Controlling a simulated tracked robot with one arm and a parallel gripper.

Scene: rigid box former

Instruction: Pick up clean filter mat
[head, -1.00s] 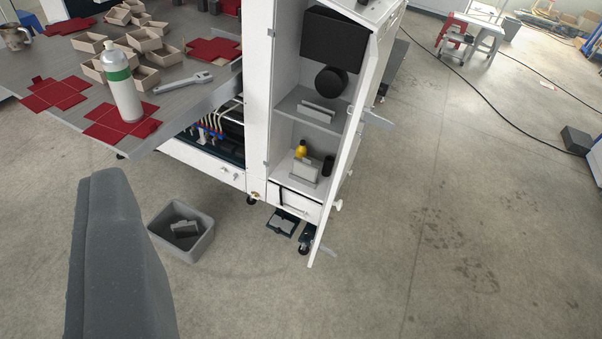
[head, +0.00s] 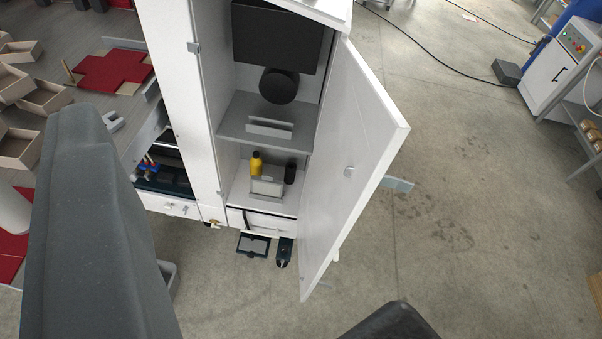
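A pale, flat rectangular piece (head: 267,188) with a grey rim leans upright in the lower compartment of the open white cabinet; it may be the clean filter mat, but I cannot tell for sure. A light strip (head: 270,126) stands in a holder on the grey shelf above and could also be a mat edge. No fingertips of my gripper show, so its opening and contents are hidden. A large grey part of my arm fills the left side, and a dark rounded shape cuts the bottom edge.
The cabinet door (head: 352,160) stands open to the right. A yellow bottle (head: 256,164) and a dark cylinder (head: 290,173) stand inside the lower compartment. A table (head: 85,30) with boxes and red blanks is at left. Floor to the right is mostly clear.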

